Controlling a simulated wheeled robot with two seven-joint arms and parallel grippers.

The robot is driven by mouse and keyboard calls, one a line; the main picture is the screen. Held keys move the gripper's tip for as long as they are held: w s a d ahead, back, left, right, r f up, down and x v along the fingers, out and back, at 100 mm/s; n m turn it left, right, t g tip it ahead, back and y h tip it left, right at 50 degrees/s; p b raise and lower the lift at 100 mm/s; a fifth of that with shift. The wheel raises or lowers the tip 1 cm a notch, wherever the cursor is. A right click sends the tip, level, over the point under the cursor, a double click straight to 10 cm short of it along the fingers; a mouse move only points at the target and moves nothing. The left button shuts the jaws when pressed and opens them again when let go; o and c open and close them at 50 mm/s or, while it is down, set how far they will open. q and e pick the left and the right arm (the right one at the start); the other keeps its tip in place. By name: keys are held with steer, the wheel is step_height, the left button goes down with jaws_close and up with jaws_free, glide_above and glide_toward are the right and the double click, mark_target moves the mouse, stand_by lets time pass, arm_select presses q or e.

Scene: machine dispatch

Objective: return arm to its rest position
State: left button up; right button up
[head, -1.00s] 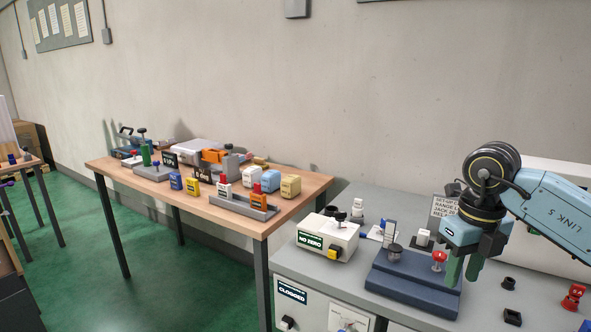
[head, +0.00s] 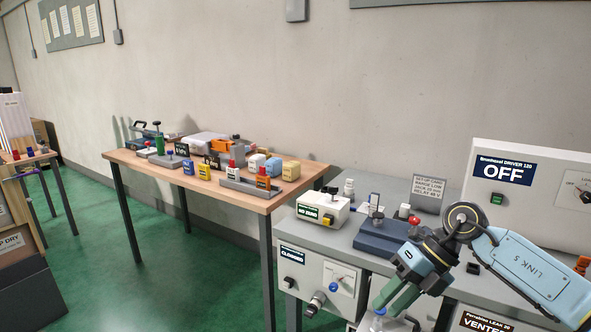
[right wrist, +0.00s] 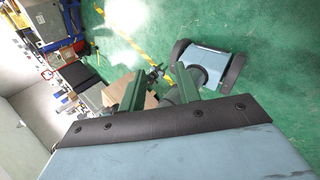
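My right arm comes in from the right in the head view. Its gripper (head: 390,298) points down and to the left, in front of the grey bench's front face and below its top. In the right wrist view the two green fingers (right wrist: 156,92) are apart, with nothing held between them; floor and a brown box show in the background behind them. My left gripper is in neither view now.
The grey bench (head: 335,236) carries a dark blue fixture (head: 380,243), a "NO ZERO" box (head: 322,209) and an "OFF" driver unit (head: 530,180). A knob and a fitting (head: 316,303) stick out of its front. A wooden table (head: 232,196) with many parts stands left. Green floor between is clear.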

steer(key=w+a+f+m+t+y, duration=0.4)
steer(key=a+f+m+t+y, duration=0.3)
steer(key=f+m, duration=0.35)
steer(key=s+d+f+m+t+h, duration=0.2)
steer(key=d+f+m, duration=0.1)
steer(key=f+m, duration=0.3)
steer(key=s+d+f+m+t+h, duration=0.2)
steer(key=d+f+m+h, duration=0.15)
steer(key=f, duration=0.55)
steer(key=s+d+f+m+t+h, duration=0.2)
steer(key=d+f+m+t, duration=0.1)
steer(key=f+m, duration=0.3)
steer(key=s+d+f+m+g+h, duration=0.2)
steer(key=s+f+m+h, duration=0.1)
steer(key=s+f, duration=0.6)
steer(key=s+d+f+m+g+h, duration=0.2)
steer(key=s+d+f+m+g, duration=0.1)
steer(key=s+f, duration=0.65)
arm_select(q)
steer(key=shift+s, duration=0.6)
arm_select(e)
steer(key=s+f+m+g+h, duration=0.1)
steer(key=s+f+m+g, duration=0.1)
steer(key=s, duration=1.1)
steer(key=s+f+m+g+h, duration=0.1)
steer(key=s+f+g, duration=0.3)
steer(key=s, duration=0.9)
steer(key=shift+a+f+m+g, duration=0.3)
steer(key=shift+f+m, duration=0.25)
steer(key=shift+m, duration=0.05)
